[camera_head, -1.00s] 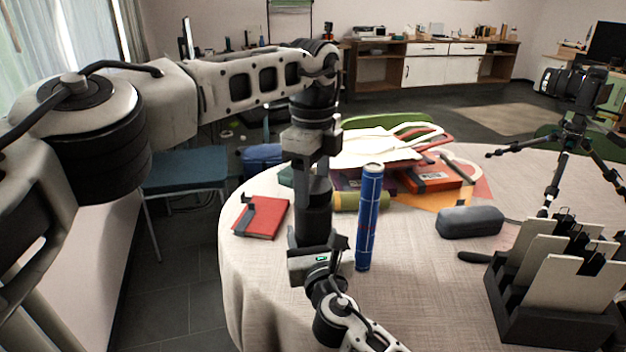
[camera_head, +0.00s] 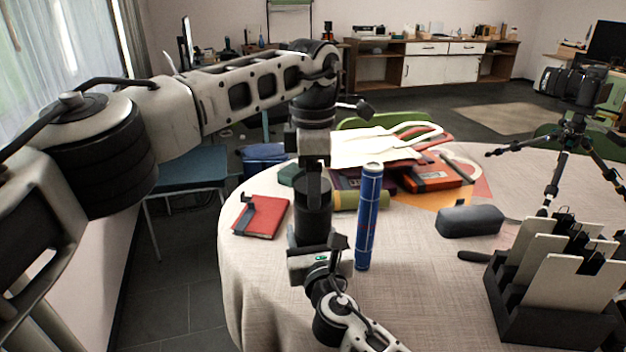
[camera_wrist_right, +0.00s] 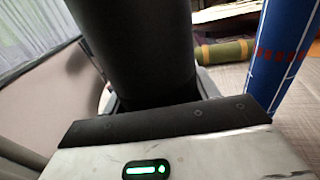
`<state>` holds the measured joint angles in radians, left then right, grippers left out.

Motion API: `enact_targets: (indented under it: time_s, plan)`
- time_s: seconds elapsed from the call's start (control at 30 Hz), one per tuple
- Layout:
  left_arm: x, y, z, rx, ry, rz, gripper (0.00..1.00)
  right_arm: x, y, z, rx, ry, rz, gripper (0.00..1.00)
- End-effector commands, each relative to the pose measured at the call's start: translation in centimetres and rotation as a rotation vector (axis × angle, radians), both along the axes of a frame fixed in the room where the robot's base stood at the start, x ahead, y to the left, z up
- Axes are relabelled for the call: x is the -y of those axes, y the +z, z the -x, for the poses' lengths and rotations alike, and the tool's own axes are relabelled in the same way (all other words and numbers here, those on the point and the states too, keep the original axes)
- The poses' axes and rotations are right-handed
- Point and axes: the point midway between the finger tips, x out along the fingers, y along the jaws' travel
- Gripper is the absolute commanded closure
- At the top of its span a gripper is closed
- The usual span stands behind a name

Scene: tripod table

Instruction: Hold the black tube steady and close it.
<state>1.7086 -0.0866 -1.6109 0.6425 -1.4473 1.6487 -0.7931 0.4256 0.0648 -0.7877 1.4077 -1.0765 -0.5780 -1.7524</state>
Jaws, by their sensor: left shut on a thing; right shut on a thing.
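The black tube (camera_head: 312,222) stands upright above the near left part of the round table, between my two grippers. My right gripper (camera_head: 320,260) is shut on its lower part. In the right wrist view the tube (camera_wrist_right: 140,50) rises large and dark from the jaw of the right gripper (camera_wrist_right: 165,122). My left gripper (camera_head: 313,188) comes down from above and is shut at the tube's top end. Its dark fingers blend with the black there, so a separate cap and any gap cannot be made out.
A blue tube (camera_head: 369,215) stands upright just right of the black tube. A red book (camera_head: 262,217), an olive roll (camera_head: 360,201), a dark case (camera_head: 470,221) and a black rack (camera_head: 550,318) share the table (camera_head: 430,290).

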Motion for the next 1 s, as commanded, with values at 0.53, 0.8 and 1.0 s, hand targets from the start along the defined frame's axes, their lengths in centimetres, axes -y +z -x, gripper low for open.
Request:
enact_targets:
  time_s: [0.53,0.8,1.0]
  plan:
    - [0.02,-0.04,0.06,-0.001,-0.977,0.001,0.71,0.06,-0.09,-0.02,-0.002,-0.001,-0.001,1.00]
    - [0.01,-0.05,0.05,-0.001,-0.974,0.000,0.18,0.05,-0.09,-0.01,-0.002,-0.001,-0.001,1.00]
    - [0.01,0.43,0.00,0.001,-0.973,0.000,0.18,0.04,-0.08,-0.01,-0.002,-0.001,0.000,1.00]
